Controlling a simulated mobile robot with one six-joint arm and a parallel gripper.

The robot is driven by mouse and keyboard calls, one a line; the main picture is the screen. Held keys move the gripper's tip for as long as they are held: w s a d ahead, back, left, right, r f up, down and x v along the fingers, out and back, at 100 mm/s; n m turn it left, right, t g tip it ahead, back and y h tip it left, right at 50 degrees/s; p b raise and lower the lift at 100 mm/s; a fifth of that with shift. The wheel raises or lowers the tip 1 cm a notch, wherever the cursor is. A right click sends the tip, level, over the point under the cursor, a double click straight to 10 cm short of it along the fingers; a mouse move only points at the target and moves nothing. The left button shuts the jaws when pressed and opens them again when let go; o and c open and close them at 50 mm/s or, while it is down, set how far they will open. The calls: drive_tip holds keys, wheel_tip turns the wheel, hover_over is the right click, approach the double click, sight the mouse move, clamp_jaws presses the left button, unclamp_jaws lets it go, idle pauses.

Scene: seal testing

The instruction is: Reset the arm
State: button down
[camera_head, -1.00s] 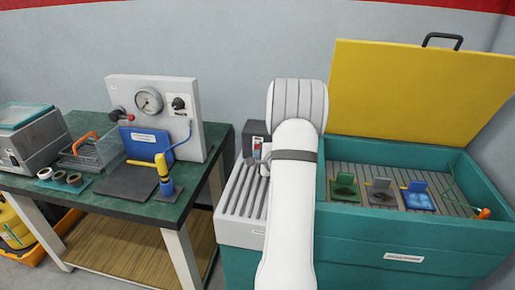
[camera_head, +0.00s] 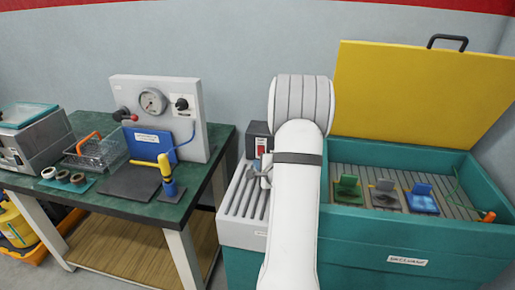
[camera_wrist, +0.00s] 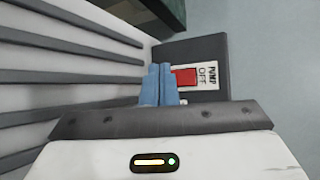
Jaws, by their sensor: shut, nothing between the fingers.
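My arm, white with a dark band, rises in the middle of the head view and bends down behind itself. My gripper (camera_head: 260,165) shows beside it over the ribbed grey side shelf of the teal tank. In the wrist view its blue fingers (camera_wrist: 158,70) are shut together with nothing between them. Just to the right of the fingers is a dark box (camera_wrist: 212,50) with a red switch (camera_wrist: 185,77) and a label reading PUMP OFF. I cannot tell whether the fingertips touch the box. The box also shows in the head view (camera_head: 259,130).
The teal tank (camera_head: 400,240) stands open at right, its yellow lid (camera_head: 410,100) raised, with green, grey and blue fixtures inside. At left a green-topped bench (camera_head: 120,205) holds a gauge panel (camera_head: 205,120), a wire basket, rings and a yellow-blue tool.

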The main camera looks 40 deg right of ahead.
drive_tip(key=s+a+r+n+g+p, duration=0.1)
drive_tip(key=s+a+r+n+g, duration=0.15)
drive_tip(key=a+r+n, duration=0.45)
drive_tip(key=s+a+r+n+g+p, duration=0.1)
drive_tip(key=s+a+r+n+g, duration=0.2)
drive_tip(key=a, duration=0.6)
drive_tip(key=s+a+r+n+g+y+p, duration=0.1)
drive_tip(key=s+a+r+n+g, duration=0.2)
drive_tip(key=s+a+n, duration=0.3)
drive_tip(key=s+a+r+n+g+y+p, duration=0.1)
drive_tip(key=s+a+r+n+g, duration=0.1)
drive_tip(key=s+a+n, duration=0.5)
drive_tip(key=s+a+g, duration=0.1)
drive_tip(key=s+a, duration=0.4)
drive_tip(key=s, duration=0.2)
drive_tip(key=shift+s+a+r+y, duration=0.15)
drive_tip(key=shift+a+r+y, duration=0.15)
drive_tip(key=shift+r+y, duration=0.1)
drive_tip(key=shift+d, duration=0.1)
